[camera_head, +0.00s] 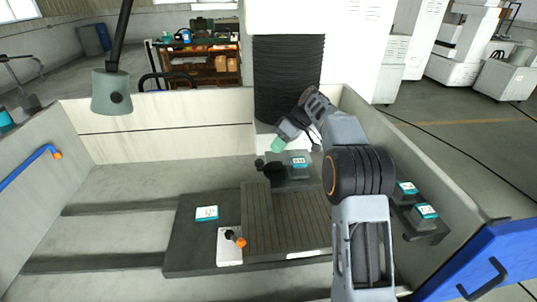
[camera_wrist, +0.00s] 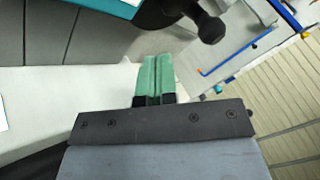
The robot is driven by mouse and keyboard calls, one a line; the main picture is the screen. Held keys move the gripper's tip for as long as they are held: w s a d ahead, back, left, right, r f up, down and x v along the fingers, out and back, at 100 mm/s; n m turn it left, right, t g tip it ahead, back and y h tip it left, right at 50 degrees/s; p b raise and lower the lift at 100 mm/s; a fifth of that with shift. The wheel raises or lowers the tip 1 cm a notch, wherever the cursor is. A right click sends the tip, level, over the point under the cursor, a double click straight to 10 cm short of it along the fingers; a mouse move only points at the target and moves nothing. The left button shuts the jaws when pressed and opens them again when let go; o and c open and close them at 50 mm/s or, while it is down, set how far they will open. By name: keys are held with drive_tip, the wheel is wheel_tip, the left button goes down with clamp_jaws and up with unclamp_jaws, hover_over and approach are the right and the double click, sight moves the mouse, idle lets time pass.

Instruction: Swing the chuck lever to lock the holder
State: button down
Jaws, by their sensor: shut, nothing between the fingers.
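My gripper (camera_head: 277,145) reaches down at the back of the machine tank. Its green fingers (camera_wrist: 155,78) are shut together with nothing between them. A dark lever with a black ball knob (camera_wrist: 210,28) shows at the top of the wrist view, ahead and right of the fingertips and apart from them. The same dark lever (camera_head: 262,164) shows in the head view, just below and left of my gripper. It belongs to a dark chuck block (camera_head: 290,182) with a teal-edged label (camera_head: 299,161). I cannot make out the holder for certain.
A grooved plate (camera_head: 285,215) lies in front of the chuck. Beside it stands a white block with an orange-tipped knob (camera_head: 238,240). Labelled dark blocks (camera_head: 427,213) sit at the right wall. A black column (camera_head: 287,75) rises behind my gripper. The tank floor at left is clear.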

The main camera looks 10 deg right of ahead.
sight(268, 169)
drive_tip(key=shift+s+a+f+p, duration=0.25)
drive_tip(key=shift+s+a, duration=0.45)
drive_tip(key=shift+a, duration=0.15)
drive_tip(key=shift+s+a+f+p, duration=0.2)
drive_tip(key=shift+s+a, duration=0.45)
drive_tip(key=shift+a, duration=0.2)
drive_tip(key=shift+s, duration=0.15)
drive_tip(key=shift+s+a+f+b, duration=0.1)
drive_tip(key=shift+s+a+b, duration=0.2)
drive_tip(key=shift+b, duration=0.4)
drive_tip(key=n+g, duration=0.2)
drive_tip(key=n, duration=0.1)
drive_tip(key=shift+s+a+h, duration=0.15)
drive_tip(key=shift+s+h, duration=0.15)
drive_tip(key=shift+s, duration=0.1)
drive_tip(key=shift+s+b, duration=0.5)
drive_tip(key=shift+b, duration=0.25)
drive_tip(key=shift+s+b, duration=0.3)
drive_tip(key=shift+s, duration=0.05)
drive_tip(key=shift+w+d+r, duration=0.25)
drive_tip(key=shift+r, duration=0.25)
drive_tip(key=p+v, duration=0.2)
drive_tip(key=v, duration=1.1)
drive_tip(key=shift+d+f, duration=0.15)
drive_tip(key=shift+d, duration=0.15)
